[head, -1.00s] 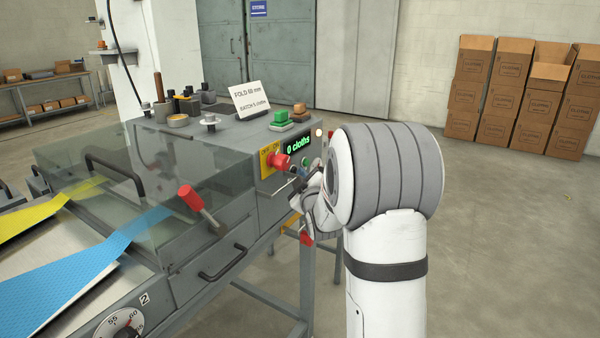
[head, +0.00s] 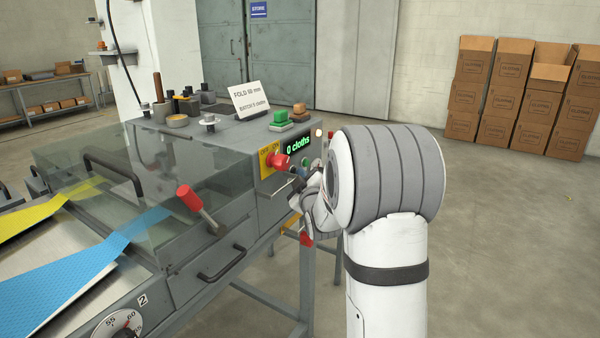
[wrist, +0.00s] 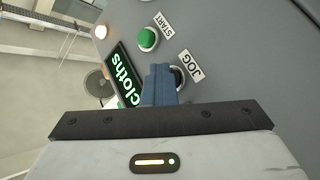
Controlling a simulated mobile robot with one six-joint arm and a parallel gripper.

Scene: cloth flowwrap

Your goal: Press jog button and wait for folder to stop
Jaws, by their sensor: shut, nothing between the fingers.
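The jog button (wrist: 179,76) is a dark round button beside the JOG label (wrist: 190,66) on the grey control panel in the wrist view. It is partly hidden behind my fingers. My gripper (wrist: 160,72) is shut and empty, with its blue-grey fingertips over or right at the jog button; I cannot tell whether they touch it. In the head view my gripper's tips are largely hidden near the panel. The folder (head: 150,185) is the grey machine with a clear cover. Its green display (head: 298,146) reads 0 cloths.
A green START button (wrist: 147,38) sits close to the jog button. A red knob (head: 279,161) on a yellow plate sticks out of the panel. Blue cloth (head: 80,270) and yellow cloth (head: 40,215) lead under the cover. Cardboard boxes (head: 520,100) stand at the back right; the floor between is clear.

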